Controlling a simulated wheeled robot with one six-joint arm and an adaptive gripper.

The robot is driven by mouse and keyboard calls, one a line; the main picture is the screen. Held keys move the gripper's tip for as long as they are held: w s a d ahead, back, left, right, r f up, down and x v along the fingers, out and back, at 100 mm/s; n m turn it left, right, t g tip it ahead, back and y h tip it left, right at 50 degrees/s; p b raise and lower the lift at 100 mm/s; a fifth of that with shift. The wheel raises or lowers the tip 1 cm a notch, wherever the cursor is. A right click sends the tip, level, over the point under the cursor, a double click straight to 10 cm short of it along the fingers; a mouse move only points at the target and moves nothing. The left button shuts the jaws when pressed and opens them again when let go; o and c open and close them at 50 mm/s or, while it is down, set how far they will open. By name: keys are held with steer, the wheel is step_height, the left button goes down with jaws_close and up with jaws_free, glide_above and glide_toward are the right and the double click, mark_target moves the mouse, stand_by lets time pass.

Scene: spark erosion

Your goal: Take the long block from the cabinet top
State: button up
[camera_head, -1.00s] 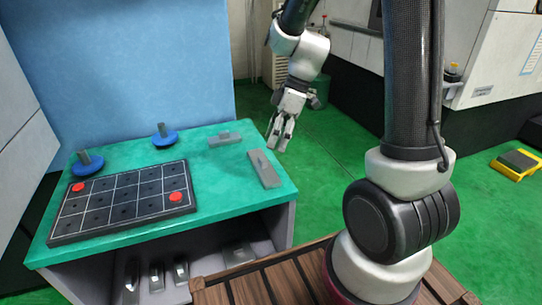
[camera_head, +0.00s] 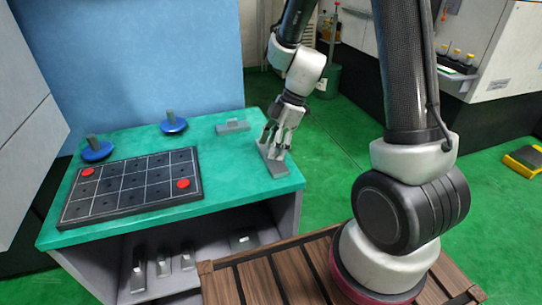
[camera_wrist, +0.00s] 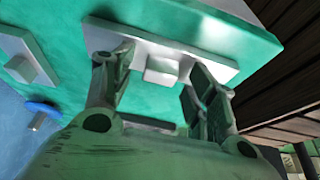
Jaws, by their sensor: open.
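The long block (camera_head: 277,171) is a flat grey bar with a small raised knob, lying near the right edge of the green cabinet top (camera_head: 225,172). In the wrist view the long block (camera_wrist: 215,62) crosses the top of the picture with its square knob (camera_wrist: 162,68) in the middle. My gripper (camera_head: 275,146) is low over the block, fingers pointing down. In the wrist view the open fingers of my gripper (camera_wrist: 163,75) stand on either side of the knob, with gaps showing. Whether the fingertips touch the bar cannot be told.
A shorter grey block (camera_head: 232,126) lies behind on the top. Two blue discs with grey posts, one at the left (camera_head: 97,150) and one at the back (camera_head: 173,123), stand near a black grid board (camera_head: 130,185) with red discs. Several grey pieces sit on the shelf below.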

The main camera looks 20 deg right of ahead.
steer(key=shift+f, duration=0.1)
steer(key=shift+c, duration=0.4)
jaws_close()
